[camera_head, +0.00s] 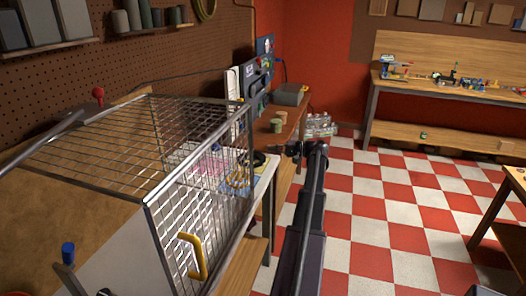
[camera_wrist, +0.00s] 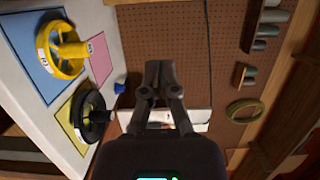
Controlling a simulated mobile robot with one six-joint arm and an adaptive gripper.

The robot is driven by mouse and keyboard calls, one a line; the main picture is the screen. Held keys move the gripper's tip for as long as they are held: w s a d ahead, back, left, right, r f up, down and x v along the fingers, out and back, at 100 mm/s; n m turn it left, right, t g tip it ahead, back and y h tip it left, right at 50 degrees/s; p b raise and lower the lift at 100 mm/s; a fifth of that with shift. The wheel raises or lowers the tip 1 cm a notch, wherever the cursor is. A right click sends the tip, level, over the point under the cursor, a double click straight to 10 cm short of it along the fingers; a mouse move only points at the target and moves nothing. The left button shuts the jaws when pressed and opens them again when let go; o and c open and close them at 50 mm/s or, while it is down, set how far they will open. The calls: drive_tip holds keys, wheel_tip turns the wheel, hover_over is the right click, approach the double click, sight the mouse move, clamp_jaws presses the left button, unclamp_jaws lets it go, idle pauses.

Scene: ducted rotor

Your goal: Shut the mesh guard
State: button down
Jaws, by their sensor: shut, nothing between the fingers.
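The mesh guard (camera_head: 205,210) is a metal-framed wire cage on the bench at the left of the head view. A yellow handle (camera_head: 197,256) is fixed to the mesh side that faces the aisle. I cannot tell from this angle how far the guard is open. My gripper (camera_head: 292,148) is beyond the cage's far end, to the right of it, and apart from the handle. In the wrist view my gripper (camera_wrist: 160,66) has its fingers together with nothing between them. The guard does not show clearly in the wrist view.
A yellow wheel-like part (camera_wrist: 66,50) and a black one (camera_wrist: 92,116) lie on coloured squares on the white worktop. A red-knobbed lever (camera_head: 98,93) stands behind the cage. A blue-capped post (camera_head: 68,252) stands in front. The checkered floor (camera_head: 390,190) at right is clear.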

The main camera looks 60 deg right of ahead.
drive_tip(key=w+a, duration=0.7)
drive_tip(key=a, duration=0.1)
drive_tip(key=shift+a, duration=0.35)
idle(0.5)
